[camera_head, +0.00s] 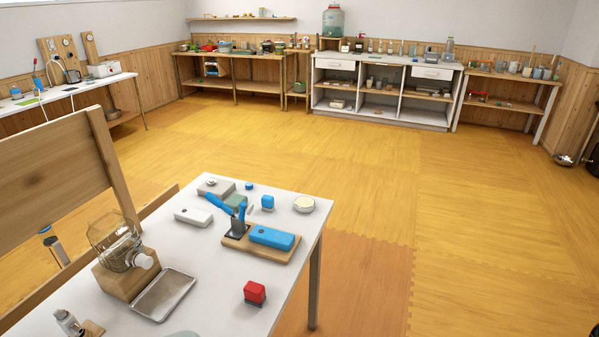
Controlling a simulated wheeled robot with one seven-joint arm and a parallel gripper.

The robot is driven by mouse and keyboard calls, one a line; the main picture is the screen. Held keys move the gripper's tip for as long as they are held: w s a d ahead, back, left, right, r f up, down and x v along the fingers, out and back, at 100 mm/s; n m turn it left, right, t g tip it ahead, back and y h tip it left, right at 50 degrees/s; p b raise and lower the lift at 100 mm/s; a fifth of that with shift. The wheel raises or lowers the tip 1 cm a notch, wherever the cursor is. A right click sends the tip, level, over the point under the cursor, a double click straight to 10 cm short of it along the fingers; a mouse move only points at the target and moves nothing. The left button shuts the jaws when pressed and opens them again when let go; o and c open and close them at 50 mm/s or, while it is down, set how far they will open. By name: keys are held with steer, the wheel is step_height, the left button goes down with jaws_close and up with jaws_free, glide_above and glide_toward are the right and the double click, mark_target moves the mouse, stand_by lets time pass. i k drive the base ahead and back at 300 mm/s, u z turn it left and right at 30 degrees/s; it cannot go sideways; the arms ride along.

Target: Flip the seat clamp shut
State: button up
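What looks like the seat clamp (238,229) stands on the white table, with a dark metal bracket at the left end of a wooden board (262,254). Its blue handle (220,204) slants up to the left, and a shorter blue part stands upright beside it. A blue block (272,237) lies on the board, right of the bracket. The handle is raised, apart from the block. My gripper is not in view.
A glass jar (115,238) lies tilted on a wooden block behind a metal tray (163,294). A red block (255,292), a white box (193,216) and a round dish (303,204) surround the clamp. Open floor (480,220) lies right of the table.

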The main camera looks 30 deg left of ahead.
mark_target(211, 197)
steer(key=i, duration=1.6)
steer(key=u, duration=0.85)
steer(key=i, duration=1.1)
steer(key=u, duration=1.55)
steer(key=i, duration=0.65)
steer(key=u, duration=0.4)
